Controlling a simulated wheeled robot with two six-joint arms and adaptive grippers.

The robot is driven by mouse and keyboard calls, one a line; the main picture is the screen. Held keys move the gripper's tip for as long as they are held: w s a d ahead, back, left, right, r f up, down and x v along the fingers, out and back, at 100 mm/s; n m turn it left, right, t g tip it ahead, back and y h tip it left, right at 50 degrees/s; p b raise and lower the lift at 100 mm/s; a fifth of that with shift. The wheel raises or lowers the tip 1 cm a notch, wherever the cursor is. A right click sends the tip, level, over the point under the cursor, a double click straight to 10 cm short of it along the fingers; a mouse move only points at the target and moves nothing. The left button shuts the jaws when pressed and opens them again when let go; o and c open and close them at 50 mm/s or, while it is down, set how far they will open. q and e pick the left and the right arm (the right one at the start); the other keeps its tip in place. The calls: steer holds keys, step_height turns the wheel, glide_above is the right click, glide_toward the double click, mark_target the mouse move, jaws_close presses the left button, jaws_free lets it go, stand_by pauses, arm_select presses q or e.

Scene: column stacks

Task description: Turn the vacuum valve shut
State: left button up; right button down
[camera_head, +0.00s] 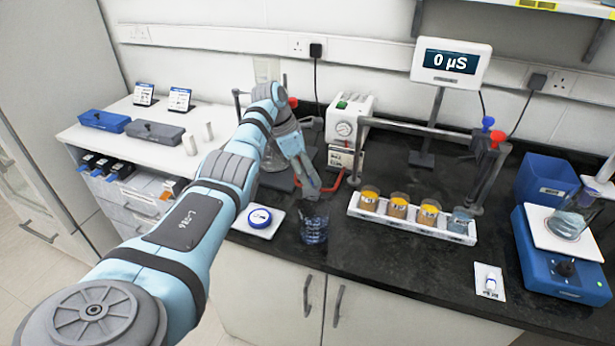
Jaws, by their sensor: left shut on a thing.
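My left gripper (311,187) reaches down over the bench in front of the vacuum pump (347,125). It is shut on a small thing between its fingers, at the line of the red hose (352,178). That thing looks to be the vacuum valve, but the fingers hide it and its handle angle cannot be read. The red hose shows on both sides of the fingers and rises toward the pump. A glass beaker with dark blue contents (314,230) stands just below and in front of the fingertips. My right gripper is not in view.
A white rack (390,217) with several jars stands right of the beaker. A white pad with a blue-ringed dish (259,217) lies to the left. A clamp stand (484,175), conductivity display (449,62) and blue balance (550,255) are farther right.

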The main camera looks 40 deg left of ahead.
arm_select(q)
steer(key=shift+m+b, duration=0.4)
steer(key=shift+g, duration=0.3)
steer(key=o, duration=1.1)
steer(key=shift+o, duration=0.2)
steer(key=s+a+r, duration=0.1)
steer(key=s+a, duration=0.7)
steer(key=a, duration=0.1)
steer(key=shift+a, duration=0.2)
